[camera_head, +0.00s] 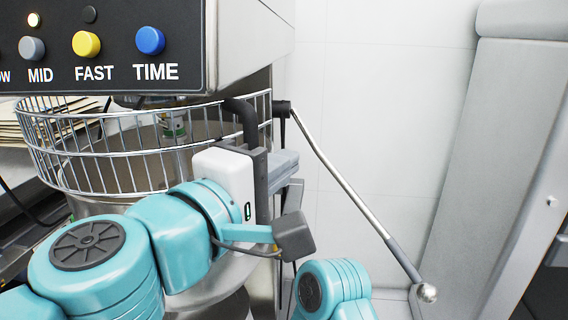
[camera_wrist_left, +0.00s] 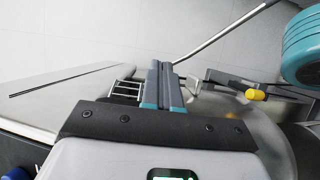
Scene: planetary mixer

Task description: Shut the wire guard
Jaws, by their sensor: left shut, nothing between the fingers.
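The wire guard (camera_head: 115,168) curves around the front of the mixer bowl, below the control panel. Its black bent handle (camera_head: 243,118) is at its right end, by the machine's column. A small part of the guard's wires (camera_wrist_left: 124,90) shows left of the fingers in the left wrist view. My left gripper (camera_head: 286,166) is shut and empty, just right of and below the handle; its fingers (camera_wrist_left: 165,72) point away in the wrist view. Whether it touches the guard cannot be told. The metal bowl (camera_head: 150,207) is partly hidden by my left arm. My right gripper is out of view.
The control panel (camera_head: 100,45) with coloured buttons overhangs the guard. A long lever (camera_head: 340,180) with a ball knob slants down at right. Flat brown sheets (camera_head: 65,112) are stacked at left. A grey cabinet (camera_head: 490,150) stands at right; clear space lies before the white wall.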

